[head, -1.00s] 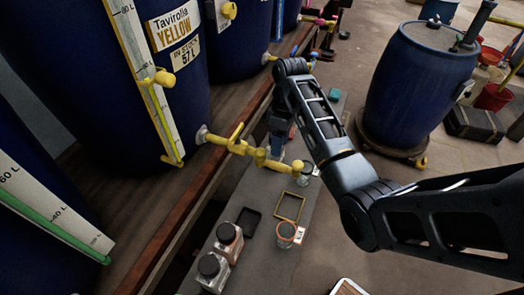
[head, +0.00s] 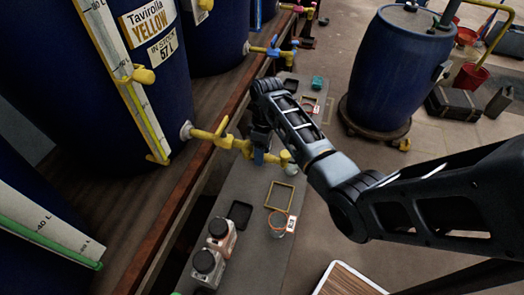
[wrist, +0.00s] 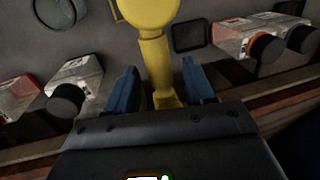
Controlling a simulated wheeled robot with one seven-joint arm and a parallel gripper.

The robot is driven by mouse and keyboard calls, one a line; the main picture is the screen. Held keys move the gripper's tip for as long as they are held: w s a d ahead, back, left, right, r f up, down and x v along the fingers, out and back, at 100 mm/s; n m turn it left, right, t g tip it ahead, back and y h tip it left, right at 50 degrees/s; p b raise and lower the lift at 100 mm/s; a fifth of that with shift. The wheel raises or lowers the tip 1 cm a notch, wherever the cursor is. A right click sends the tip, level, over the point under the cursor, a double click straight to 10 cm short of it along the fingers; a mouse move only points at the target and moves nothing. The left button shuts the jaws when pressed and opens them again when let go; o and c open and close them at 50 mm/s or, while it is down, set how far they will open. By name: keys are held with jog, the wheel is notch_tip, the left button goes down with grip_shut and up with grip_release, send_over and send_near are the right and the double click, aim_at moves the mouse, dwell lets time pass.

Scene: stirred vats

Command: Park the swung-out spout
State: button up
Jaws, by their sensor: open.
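The yellow spout (head: 240,143) sticks out from the tap of the blue vat labelled Tavirolla YELLOW (head: 150,62), over the grey bench. Its yellow tap handle (head: 222,126) stands up near the vat. My gripper (head: 261,154) is at the outer part of the spout, with its blue fingers pointing down. In the wrist view my gripper (wrist: 160,72) is open, and the yellow spout (wrist: 157,58) runs between its two blue fingers. I cannot tell whether either finger touches it.
A blue tap (head: 275,52) lies further back.

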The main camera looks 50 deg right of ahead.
jog(key=shift+c, duration=0.3)
grip_shut()
